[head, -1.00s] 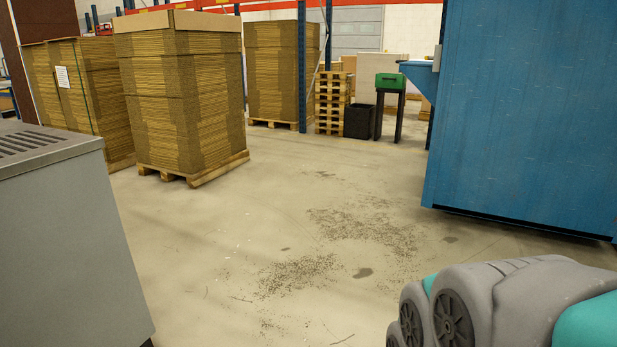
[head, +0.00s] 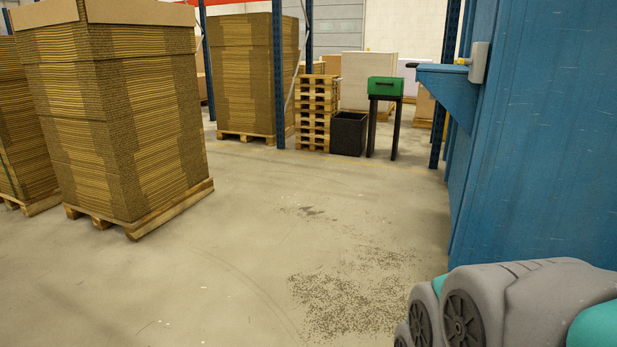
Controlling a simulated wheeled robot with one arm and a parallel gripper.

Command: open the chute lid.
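No part that I can clearly make out as a chute lid shows in the head view. A large blue machine (head: 545,140) fills the right side. A blue bracketed ledge (head: 447,77) juts from its left edge, with a small grey box (head: 479,62) above it. Farther back, a green box (head: 385,87) stands on a dark two-legged stand; I cannot tell whether it has a chute. Part of my arm shows at the lower right, in front of the blue machine. My gripper is out of view.
Tall cardboard stacks on pallets (head: 115,110) stand at the left, with another stack (head: 248,75) behind. Empty pallets (head: 318,112) and a black bin (head: 348,134) stand beside the green box. The concrete floor (head: 250,240) between stacks and machine is open, with scattered debris.

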